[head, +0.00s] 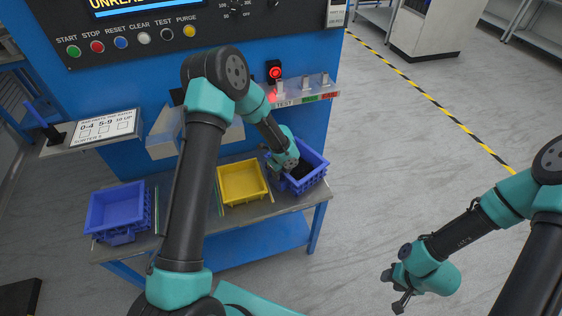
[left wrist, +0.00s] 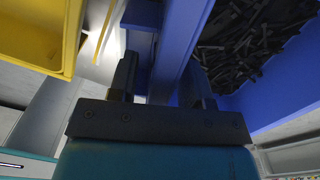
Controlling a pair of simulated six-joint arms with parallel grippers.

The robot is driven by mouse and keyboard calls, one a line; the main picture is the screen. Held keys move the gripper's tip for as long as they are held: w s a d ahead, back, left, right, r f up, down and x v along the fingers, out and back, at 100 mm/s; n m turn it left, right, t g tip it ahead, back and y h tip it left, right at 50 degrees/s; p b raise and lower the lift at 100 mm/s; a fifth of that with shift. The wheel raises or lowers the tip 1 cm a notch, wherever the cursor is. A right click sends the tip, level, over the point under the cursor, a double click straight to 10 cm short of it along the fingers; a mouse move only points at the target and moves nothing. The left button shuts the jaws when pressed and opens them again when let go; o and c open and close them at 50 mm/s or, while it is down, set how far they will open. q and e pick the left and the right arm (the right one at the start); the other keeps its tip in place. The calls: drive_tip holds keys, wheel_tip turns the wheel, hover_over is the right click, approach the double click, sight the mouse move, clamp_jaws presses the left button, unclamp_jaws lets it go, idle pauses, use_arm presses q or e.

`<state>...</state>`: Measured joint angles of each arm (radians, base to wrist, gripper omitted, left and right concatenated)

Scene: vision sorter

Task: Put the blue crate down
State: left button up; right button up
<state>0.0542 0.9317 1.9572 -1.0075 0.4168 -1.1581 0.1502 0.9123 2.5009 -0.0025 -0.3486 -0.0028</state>
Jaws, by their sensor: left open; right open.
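A blue crate (head: 314,177) with dark loose parts in it stands at the right end of the bench. It looks level and on the bench top, though its underside is hidden. My left gripper (head: 287,170) is at the crate's left side. In the left wrist view, the crate's blue wall (left wrist: 182,38) runs between the fingers of my left gripper (left wrist: 162,88), which are apart, and the dark parts show to its right. A second blue crate (head: 118,208) stands at the bench's left end. My right gripper (head: 396,289) is open and empty, over the floor at right.
A yellow bin (head: 242,182) stands just left of the crate and also shows in the left wrist view (left wrist: 38,35). Behind the bench (head: 260,214) is a blue machine with buttons and a lit red lamp (head: 275,72).

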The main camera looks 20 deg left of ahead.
use_arm(q)
wheel_tip(320, 180, up, 11)
drive_tip(key=shift+r, duration=0.2)
drive_tip(key=shift+s+f, duration=0.1)
idle(0.5)
drive_tip(key=s+d+f+n+h, duration=0.1)
drive_tip(key=s+f+n, duration=0.2)
drive_tip(key=s+d+f+n+h, duration=0.1)
drive_tip(key=s+f+n, duration=0.2)
drive_tip(key=s+n, duration=0.1)
drive_tip(key=s+f+n+h, duration=0.1)
drive_tip(key=s+f+n, duration=0.2)
drive_tip(key=s, duration=0.1)
drive_tip(key=shift+d+f, duration=0.25)
drive_tip(key=shift+d, duration=0.15)
drive_tip(key=s+f+n, duration=0.2)
drive_tip(key=s+n, duration=0.5)
drive_tip(key=s+f+n, duration=0.3)
drive_tip(key=s+n, duration=0.4)
drive_tip(key=n, duration=0.1)
drive_tip(key=shift+a+t+h, duration=0.4)
